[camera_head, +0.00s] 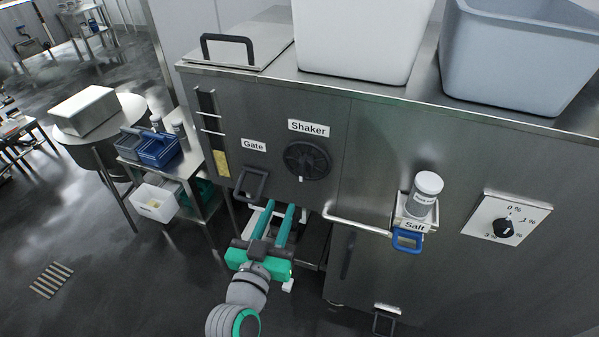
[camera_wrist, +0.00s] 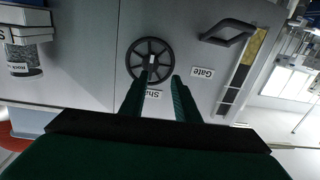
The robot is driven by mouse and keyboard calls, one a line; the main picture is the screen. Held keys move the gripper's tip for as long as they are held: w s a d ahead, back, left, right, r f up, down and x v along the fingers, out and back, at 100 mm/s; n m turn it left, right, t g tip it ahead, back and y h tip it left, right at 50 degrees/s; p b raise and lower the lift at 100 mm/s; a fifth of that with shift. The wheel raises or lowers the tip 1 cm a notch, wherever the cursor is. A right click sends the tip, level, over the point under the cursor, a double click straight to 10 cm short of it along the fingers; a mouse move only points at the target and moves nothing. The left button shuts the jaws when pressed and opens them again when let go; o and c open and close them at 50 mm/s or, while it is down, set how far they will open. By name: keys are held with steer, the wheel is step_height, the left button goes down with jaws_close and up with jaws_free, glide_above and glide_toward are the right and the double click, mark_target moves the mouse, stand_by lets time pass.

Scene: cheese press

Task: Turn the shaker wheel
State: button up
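The shaker wheel (camera_head: 307,160) is a dark round spoked wheel on the steel machine front, under the "Shaker" label (camera_head: 309,128). A small white mark shows low on it in the head view. My gripper (camera_head: 280,206) has two green fingers, parallel with a gap and nothing between them. In the head view the fingertips are below and left of the wheel, apart from it. In the upside-down wrist view, the wheel (camera_wrist: 143,47) lies ahead of my gripper (camera_wrist: 160,78). One fingertip overlaps its rim and part of the label is hidden; contact cannot be told.
The gate handle (camera_head: 251,183) sticks out left of the wheel, near my fingers. A horizontal rail (camera_head: 357,224) and the salt holder (camera_head: 408,239) with a jar (camera_head: 425,193) project at the right. A dial panel (camera_head: 486,218) is farther right. Open floor lies at the left.

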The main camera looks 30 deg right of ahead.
mark_target(301, 170)
steer(key=shift+m+g+h, duration=0.4)
steer(key=shift+m+h, duration=0.1)
steer(key=shift+m, duration=0.2)
steer(key=x, duration=0.4)
steer(key=r+x, duration=0.1)
steer(key=x, duration=0.3)
steer(key=r+x, duration=0.1)
steer(key=x, duration=0.3)
steer(key=shift+s+d+r, duration=0.25)
steer(key=shift+s+d, duration=0.05)
steer(key=shift+s, duration=0.05)
jaws_close()
